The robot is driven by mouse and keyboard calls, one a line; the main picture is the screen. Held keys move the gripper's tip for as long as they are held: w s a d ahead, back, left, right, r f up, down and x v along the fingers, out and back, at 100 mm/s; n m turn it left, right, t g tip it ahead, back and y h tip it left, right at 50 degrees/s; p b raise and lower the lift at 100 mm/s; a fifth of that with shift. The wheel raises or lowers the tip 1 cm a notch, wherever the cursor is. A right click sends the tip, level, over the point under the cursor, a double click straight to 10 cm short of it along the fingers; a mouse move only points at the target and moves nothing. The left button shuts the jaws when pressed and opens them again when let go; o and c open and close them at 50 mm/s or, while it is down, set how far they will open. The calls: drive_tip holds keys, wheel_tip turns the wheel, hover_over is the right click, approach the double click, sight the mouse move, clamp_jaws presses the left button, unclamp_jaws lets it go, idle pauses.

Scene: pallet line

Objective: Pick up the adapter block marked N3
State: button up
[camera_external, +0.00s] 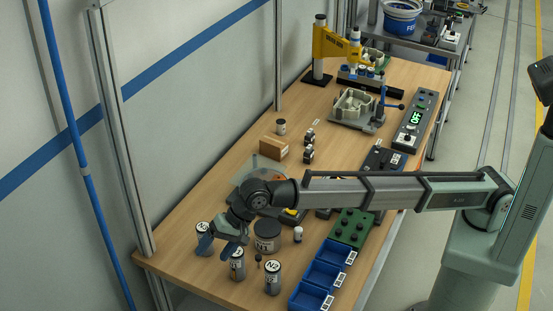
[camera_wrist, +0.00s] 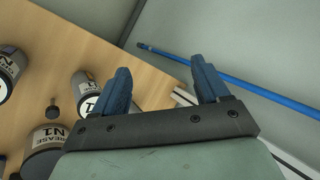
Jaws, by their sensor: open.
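My gripper (camera_external: 221,247) is low at the near left corner, left of the N3 can, open and empty. In the wrist view my gripper (camera_wrist: 163,86) has its blue fingers apart with nothing between them.
Beside my gripper stand another can (camera_external: 237,266), a third can (camera_external: 203,240) and a wide grease tin marked N1 (camera_external: 267,238). A small black peg (camera_external: 258,258) stands among them. Blue bins (camera_external: 312,297) line the right edge. A cardboard box (camera_external: 274,149) is farther back.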

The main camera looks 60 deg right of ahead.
drive_tip(key=w+d+f+m+g, duration=0.2)
drive_tip(key=w+d+m, duration=0.15)
drive_tip(key=d, duration=0.65)
drive_tip(key=w+d+f+m+g+h, duration=0.15)
drive_tip(key=w+d, duration=0.25)
drive_tip(key=d, duration=0.5)
drive_tip(key=w+d+f+m+g+y, duration=0.1)
drive_tip(key=w+d+f+m+g, duration=0.2)
drive_tip(key=d, duration=0.7)
drive_tip(key=shift+t+h, duration=0.35)
drive_tip(key=shift+t, duration=0.2)
drive_tip(key=x, duration=0.6)
drive_tip(key=shift+w+a+f, duration=0.1)
drive_tip(key=shift+w+a, duration=0.15)
drive_tip(key=shift+a, duration=0.3)
drive_tip(key=shift+w+x, duration=0.1)
drive_tip(key=shift+x, duration=1.25)
drive_tip(key=shift+w+x, duration=0.15)
drive_tip(key=shift+x, duration=1.15)
drive_tip(key=shift+d, duration=0.1)
drive_tip(key=shift+c, duration=0.2)
drive_tip(key=c, duration=1)
drive_tip(key=shift+c, duration=0.2)
